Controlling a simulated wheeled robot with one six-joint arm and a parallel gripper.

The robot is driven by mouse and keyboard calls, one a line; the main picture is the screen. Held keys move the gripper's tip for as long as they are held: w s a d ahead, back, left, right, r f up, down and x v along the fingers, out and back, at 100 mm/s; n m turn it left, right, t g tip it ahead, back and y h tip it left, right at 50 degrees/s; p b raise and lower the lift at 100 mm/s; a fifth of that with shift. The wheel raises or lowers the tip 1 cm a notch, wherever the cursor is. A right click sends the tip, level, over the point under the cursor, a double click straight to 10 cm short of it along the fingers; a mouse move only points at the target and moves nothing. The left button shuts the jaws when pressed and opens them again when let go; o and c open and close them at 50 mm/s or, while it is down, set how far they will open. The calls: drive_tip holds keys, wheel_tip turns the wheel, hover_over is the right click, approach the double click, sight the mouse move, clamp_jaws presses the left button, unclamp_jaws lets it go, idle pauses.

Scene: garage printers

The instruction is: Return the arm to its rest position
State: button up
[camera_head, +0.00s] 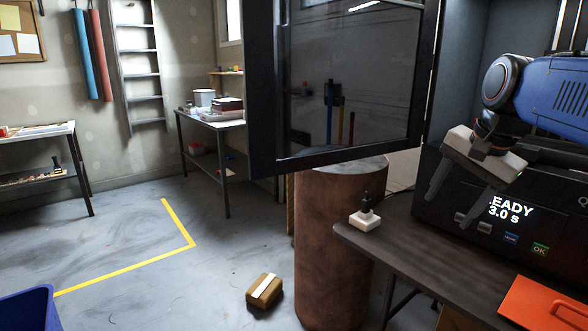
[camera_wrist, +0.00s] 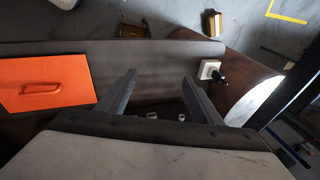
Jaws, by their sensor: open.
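My gripper (camera_head: 461,186) is at the right in the head view, in front of the dark printer (camera_head: 455,222), whose lit display reads "EADY 3.0 s". Its two fingers point downward and stand apart, with nothing between them. In the wrist view my gripper (camera_wrist: 158,92) also shows both fingers spread over the dark table (camera_wrist: 160,58), and the gap is empty. My blue arm reaches in from the right edge in the head view. The printer's dark framed glass door (camera_head: 345,85) stands swung open to the left of my gripper.
An orange panel with a handle (camera_head: 545,303) lies on the table, also in the wrist view (camera_wrist: 45,80). A white block with a dark top (camera_head: 364,219) sits near the table edge. A brown barrel (camera_head: 330,250) stands beside the table. A small box (camera_head: 264,290) lies on the floor, which is open at left.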

drive_tip(key=s+a+f+n, duration=0.1)
drive_tip(key=s+f+n, duration=0.4)
drive_tip(key=f, duration=0.5)
drive_tip(key=s+a+f+n, duration=0.2)
drive_tip(key=s+f+n, duration=0.4)
drive_tip(key=s+f, duration=0.4)
drive_tip(key=shift+s+f+t+h, duration=0.3)
drive_tip(key=shift+f+h, duration=0.1)
drive_tip(key=shift+f, duration=0.1)
